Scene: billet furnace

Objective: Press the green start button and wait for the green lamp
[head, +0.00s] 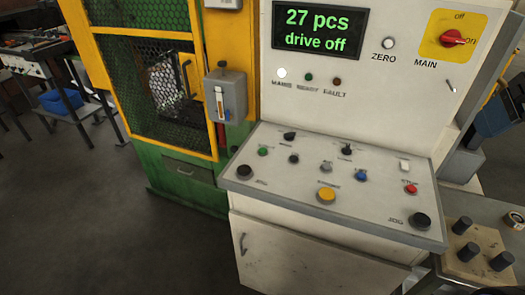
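A small green button (263,152) sits at the left of the sloped control desk (300,205); its label is too small to read. On the upright panel (350,110) above, a small green lamp (308,77), apparently labelled READY, looks dark. The MAINS lamp (282,73) to its left glows white, and the FAULT lamp (337,81) to its right is dark. The display (319,30) reads "27 pcs" and "drive off". The red MAIN switch (453,38) points toward "on". My gripper is not in view.
The desk also carries a yellow button (326,194), a blue one (361,175), a red one (411,189), and black knobs at both front corners. A green and yellow mesh-fronted machine (160,80) stands left. A side table (470,255) is at right. Floor at left is clear.

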